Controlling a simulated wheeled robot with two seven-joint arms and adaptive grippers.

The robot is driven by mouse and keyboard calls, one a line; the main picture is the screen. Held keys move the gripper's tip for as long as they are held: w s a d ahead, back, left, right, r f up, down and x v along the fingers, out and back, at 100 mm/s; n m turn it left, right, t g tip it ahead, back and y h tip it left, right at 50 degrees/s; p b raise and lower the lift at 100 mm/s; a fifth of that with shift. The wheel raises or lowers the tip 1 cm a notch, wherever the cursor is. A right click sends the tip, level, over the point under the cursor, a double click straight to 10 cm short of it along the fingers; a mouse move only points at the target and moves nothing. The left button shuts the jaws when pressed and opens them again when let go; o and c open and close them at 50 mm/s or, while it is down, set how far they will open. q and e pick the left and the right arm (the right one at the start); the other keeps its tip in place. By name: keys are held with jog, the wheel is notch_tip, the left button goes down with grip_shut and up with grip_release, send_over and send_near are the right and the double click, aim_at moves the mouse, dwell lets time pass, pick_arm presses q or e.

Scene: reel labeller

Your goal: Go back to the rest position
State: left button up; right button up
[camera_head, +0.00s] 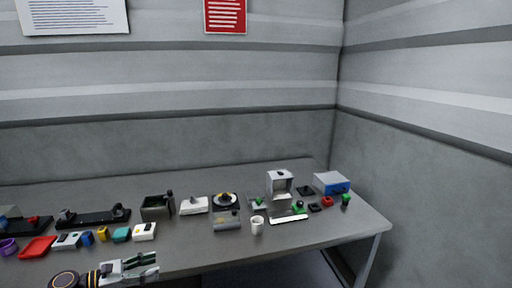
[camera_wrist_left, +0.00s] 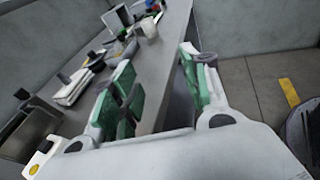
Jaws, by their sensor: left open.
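My left gripper (camera_head: 144,266) is at the front edge of the table, at the lower left of the head view. Its two green-padded fingers are spread apart with nothing between them. The left wrist view shows the same open gripper (camera_wrist_left: 160,92), with the table edge and floor behind the fingers. It appears to hold no object. My right gripper is not in view.
The grey table (camera_head: 320,232) carries a white cup (camera_head: 257,225), a grey and white machine (camera_head: 280,184), a blue box (camera_head: 332,183), a dark open bin (camera_head: 157,207) and a red tray (camera_head: 37,247). Its front right part is clear. Walls stand behind and right.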

pick_arm(q)
jog(key=s+a+f+m+g+y, duration=0.15)
jog(key=s+f+y, duration=0.25)
jog(key=f, duration=1.2)
jog(key=s+a+f+m+g+y, duration=0.1)
jog(key=s+f+m+y, duration=0.2)
jog(key=f, duration=1.3)
jog(key=s+f+m+g+y, duration=0.3)
jog(key=s+f+m+y, duration=0.15)
jog(key=s+f, duration=1.1)
jog(key=s+d+f+m, duration=0.4)
jog(key=s+m, duration=0.1)
jog(key=s, duration=0.4)
jog(key=s+d+f+m+g+y, duration=0.1)
jog(key=s+d+f+m, duration=0.2)
jog(key=s, duration=0.6)
jog(key=s+d+f+m+g, duration=0.1)
jog(key=s+d+f+m, duration=0.3)
jog(key=s+m, duration=0.5)
jog(key=shift+d+f+y, duration=0.3)
jog(key=shift+f+y, duration=0.05)
jog(key=shift+f, duration=0.8)
